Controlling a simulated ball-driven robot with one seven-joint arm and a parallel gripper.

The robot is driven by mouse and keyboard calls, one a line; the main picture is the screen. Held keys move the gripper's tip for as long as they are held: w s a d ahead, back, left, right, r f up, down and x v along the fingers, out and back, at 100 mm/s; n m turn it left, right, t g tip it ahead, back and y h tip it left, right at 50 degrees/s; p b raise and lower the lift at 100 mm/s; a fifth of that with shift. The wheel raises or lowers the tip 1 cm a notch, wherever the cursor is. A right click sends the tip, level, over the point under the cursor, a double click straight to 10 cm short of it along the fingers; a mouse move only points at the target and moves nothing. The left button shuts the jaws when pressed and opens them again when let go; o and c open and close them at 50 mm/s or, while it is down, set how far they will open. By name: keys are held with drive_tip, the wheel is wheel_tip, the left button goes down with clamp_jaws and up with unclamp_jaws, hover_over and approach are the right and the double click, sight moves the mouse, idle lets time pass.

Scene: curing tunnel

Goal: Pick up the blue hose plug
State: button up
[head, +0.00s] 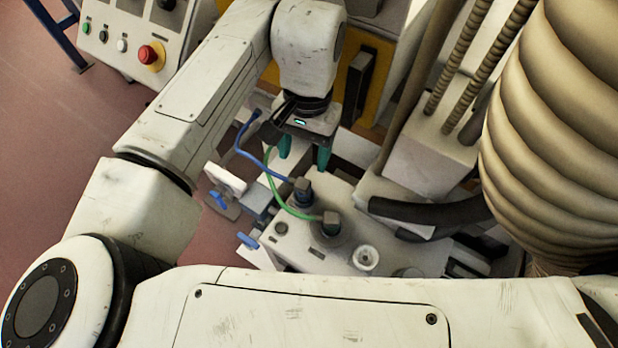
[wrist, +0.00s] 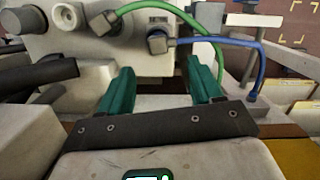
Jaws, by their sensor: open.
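The blue hose plug (head: 303,188) is a dark angled block on a round fitting on the pale machine block, with the blue hose (head: 252,152) running from it. In the wrist view the blue hose plug (wrist: 158,41) sits ahead of the gap between my fingers, and its blue hose (wrist: 245,46) bends down at the right. My gripper (head: 304,156) is open with teal fingers, empty and apart from the plug. In the wrist view my gripper (wrist: 159,68) points towards the block.
The green hose plug (head: 330,222) sits close by, and its green hose (head: 269,178) loops beside the blue hose. A black hose (head: 425,211) and a large ribbed duct (head: 555,130) stand to the right. Blue-handled valves (head: 218,199) are at the left. A control box (head: 135,42) is behind.

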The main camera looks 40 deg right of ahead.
sight(303, 183)
drive_tip(key=f, duration=0.4)
drive_tip(key=shift+s+a+f, duration=0.1)
drive_tip(key=shift+s+a, duration=0.1)
drive_tip(key=shift+a, duration=0.05)
drive_tip(key=shift+s+a+f+p, duration=0.1)
drive_tip(key=shift+a+f+p, duration=0.05)
drive_tip(key=shift+f, duration=0.7)
drive_tip(key=shift+s+a+f+p, duration=0.15)
drive_tip(key=shift+f, duration=0.75)
drive_tip(key=shift+s+a+f+p, duration=0.1)
drive_tip(key=shift+a+f+p, duration=0.05)
drive_tip(key=shift+f, duration=0.7)
drive_tip(key=shift+c, duration=0.2)
drive_tip(key=c, duration=1.1)
drive_tip(key=shift+r, duration=0.1)
